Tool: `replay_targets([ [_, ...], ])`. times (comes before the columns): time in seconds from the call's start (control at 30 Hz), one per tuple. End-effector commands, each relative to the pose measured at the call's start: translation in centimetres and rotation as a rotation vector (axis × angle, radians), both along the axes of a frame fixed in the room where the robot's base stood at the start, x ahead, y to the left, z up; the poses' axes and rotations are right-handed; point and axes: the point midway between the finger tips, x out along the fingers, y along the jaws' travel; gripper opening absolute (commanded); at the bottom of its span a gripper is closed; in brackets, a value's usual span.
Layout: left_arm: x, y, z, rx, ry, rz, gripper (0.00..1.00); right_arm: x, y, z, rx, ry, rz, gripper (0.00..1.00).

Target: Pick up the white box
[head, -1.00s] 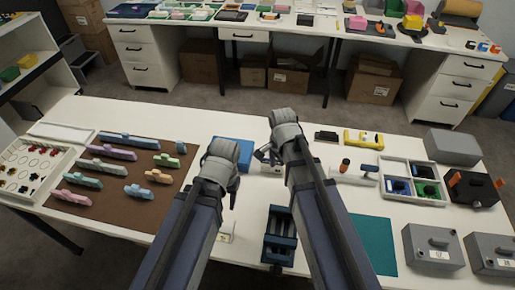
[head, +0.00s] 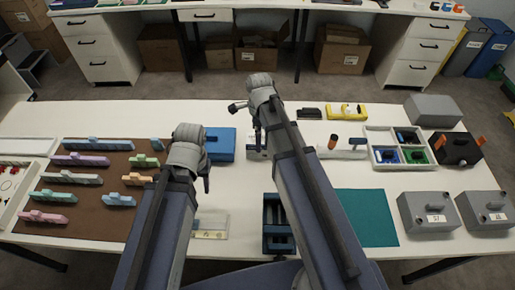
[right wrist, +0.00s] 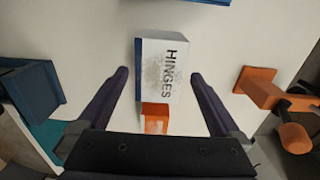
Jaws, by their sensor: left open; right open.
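The white box (right wrist: 166,70) lies on the table in the right wrist view, with "HINGES" printed on its top and a blue strip along its left side. In the head view only a small part of the white box (head: 252,154) shows beside my right arm. My right gripper (right wrist: 158,75) is open, with one finger on either side of the box in the picture and gaps between; I cannot tell its height above it. My left gripper (head: 206,178) is open and empty, left of the box, its fingers partly hidden by my arm.
An orange piece (right wrist: 155,117) sits at the box's near end. A blue box (head: 220,143) stands left of it. A divided tray (head: 398,148), grey boxes (head: 428,212), a dark blue holder (head: 271,240) and a teal mat (head: 365,217) are to the right and front.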

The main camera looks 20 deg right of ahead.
Motion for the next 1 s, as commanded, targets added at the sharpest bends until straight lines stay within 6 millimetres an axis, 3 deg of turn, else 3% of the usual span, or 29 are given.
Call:
replay_targets([
  [0.27, 0.0, 0.0, -0.8, 0.000, 0.000, 0.000, 0.50, 0.0, 0.1, -0.8, 0.000, 0.000, 0.001, 1.00],
  [0.67, 0.0, 0.0, -5.3, 0.000, 0.000, 0.000, 0.50, 0.0, 0.3, -5.3, 0.000, 0.000, 0.001, 1.00],
  [0.97, 0.0, 0.0, -5.3, 0.000, 0.000, 0.000, 0.50, 0.0, 0.3, -5.3, 0.000, 0.000, 0.001, 1.00],
  [1.0, 0.0, 0.0, -5.3, 0.000, 0.000, 0.000, 0.50, 0.0, 0.3, -5.3, 0.000, 0.000, 0.001, 0.97],
])
